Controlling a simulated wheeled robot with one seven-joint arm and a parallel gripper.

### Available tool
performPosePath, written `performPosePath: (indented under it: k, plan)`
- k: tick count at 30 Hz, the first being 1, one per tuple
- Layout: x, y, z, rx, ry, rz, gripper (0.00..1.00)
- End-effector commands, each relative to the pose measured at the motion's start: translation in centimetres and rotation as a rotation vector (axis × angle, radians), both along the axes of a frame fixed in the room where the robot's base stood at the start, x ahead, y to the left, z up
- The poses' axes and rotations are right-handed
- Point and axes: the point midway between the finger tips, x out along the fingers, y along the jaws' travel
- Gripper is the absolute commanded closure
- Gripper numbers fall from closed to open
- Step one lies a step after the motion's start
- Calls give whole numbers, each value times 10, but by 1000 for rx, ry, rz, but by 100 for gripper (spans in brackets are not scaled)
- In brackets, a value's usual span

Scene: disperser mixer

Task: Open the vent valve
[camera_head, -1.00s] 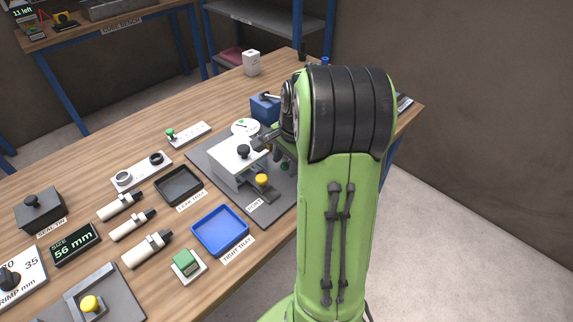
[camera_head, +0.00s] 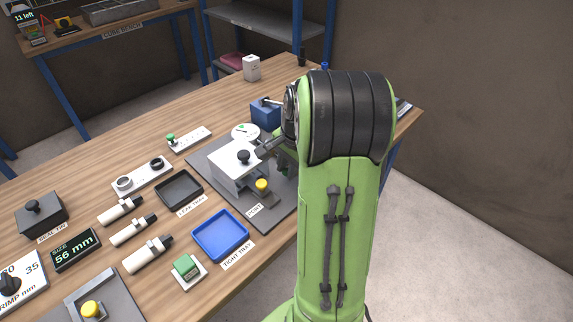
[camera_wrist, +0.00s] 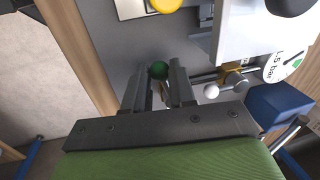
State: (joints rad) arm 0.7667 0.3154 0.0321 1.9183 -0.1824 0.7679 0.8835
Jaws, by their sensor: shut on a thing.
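In the wrist view my gripper (camera_wrist: 160,78) reaches down beside the leak-test fixture, with its two fingers on either side of a green round knob (camera_wrist: 158,70). The fingers are shut on this knob, which I take to be the vent valve's handle; a bit of brass shows below it between the fingers. No label on it is readable.
The fixture's white block (camera_head: 236,165) with a black knob stands close by, with a yellow button (camera_head: 262,185) in front. A round pressure gauge (camera_wrist: 288,62) and a blue box (camera_wrist: 280,105) with a metal lever are to the right in the wrist view. The blue tray (camera_head: 220,235) is empty.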

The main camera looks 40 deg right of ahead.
Motion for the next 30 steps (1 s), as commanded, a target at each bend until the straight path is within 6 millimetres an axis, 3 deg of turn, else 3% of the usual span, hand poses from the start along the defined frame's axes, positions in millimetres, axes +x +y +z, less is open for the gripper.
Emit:
performPosePath:
  k: [30]
  plan:
    - [-31, -34, 2, 0, 0, 910, 100]
